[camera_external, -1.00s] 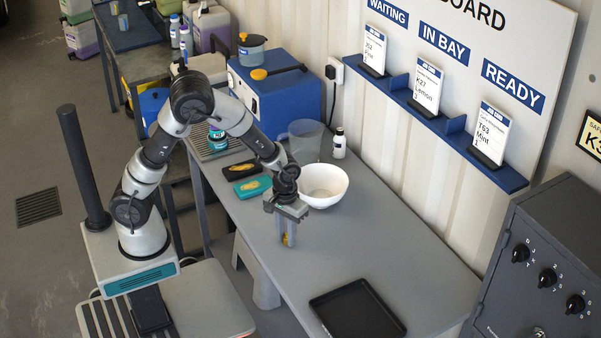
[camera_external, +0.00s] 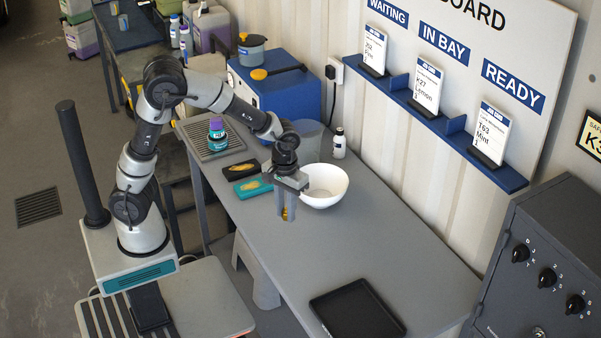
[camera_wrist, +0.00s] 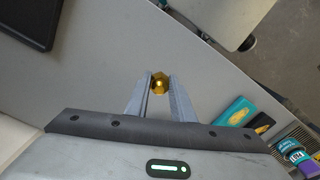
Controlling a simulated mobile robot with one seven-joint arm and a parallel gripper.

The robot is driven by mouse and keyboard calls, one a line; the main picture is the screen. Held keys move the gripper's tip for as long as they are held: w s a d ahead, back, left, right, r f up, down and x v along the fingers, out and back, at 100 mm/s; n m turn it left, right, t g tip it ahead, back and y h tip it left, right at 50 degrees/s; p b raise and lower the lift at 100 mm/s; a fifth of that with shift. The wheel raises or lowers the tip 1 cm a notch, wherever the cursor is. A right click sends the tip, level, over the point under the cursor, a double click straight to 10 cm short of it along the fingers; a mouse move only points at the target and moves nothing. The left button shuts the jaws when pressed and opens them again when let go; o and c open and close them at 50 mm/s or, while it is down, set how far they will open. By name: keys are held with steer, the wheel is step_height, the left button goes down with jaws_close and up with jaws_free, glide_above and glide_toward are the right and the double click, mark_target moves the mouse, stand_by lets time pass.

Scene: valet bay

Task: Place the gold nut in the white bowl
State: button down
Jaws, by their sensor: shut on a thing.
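The gold nut (camera_wrist: 160,84) is held between the two fingertips in the wrist view; in the outside view it shows as a small gold spot (camera_external: 285,213). My gripper (camera_external: 286,215) is shut on it and points down, over the grey table just left of the white bowl. In the wrist view my gripper (camera_wrist: 160,88) has a finger on each side of the nut. The white bowl (camera_external: 330,194) stands upright on the table. The part of its inside that shows is empty. The exact height of the nut above the table is hard to tell.
A flat black tray (camera_external: 358,312) lies at the table's front. The table between is clear.

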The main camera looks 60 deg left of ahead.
steer(key=w+a+r+n+p, duration=0.1)
steer(key=w+a+r+p, duration=0.4)
steer(key=w, duration=0.4)
steer(key=w+a+r+p, duration=0.2)
steer(key=w+a+p, duration=0.1)
steer(key=w+a, duration=0.5)
steer(key=f+b, duration=0.2)
steer(key=f, duration=0.1)
steer(key=f+b, duration=0.2)
steer(key=f, duration=0.2)
steer(key=w+d+f+b, duration=0.1)
steer(key=f+b, duration=0.2)
steer(key=shift+f, duration=0.3)
steer(key=c, duration=1.5)
jaws_free()
steer(key=shift+o, duration=0.2)
steer(key=shift+r, duration=0.1)
step_height(320, 180, up, 7)
steer(key=p, duration=0.4)
steer(key=shift+p, duration=0.3)
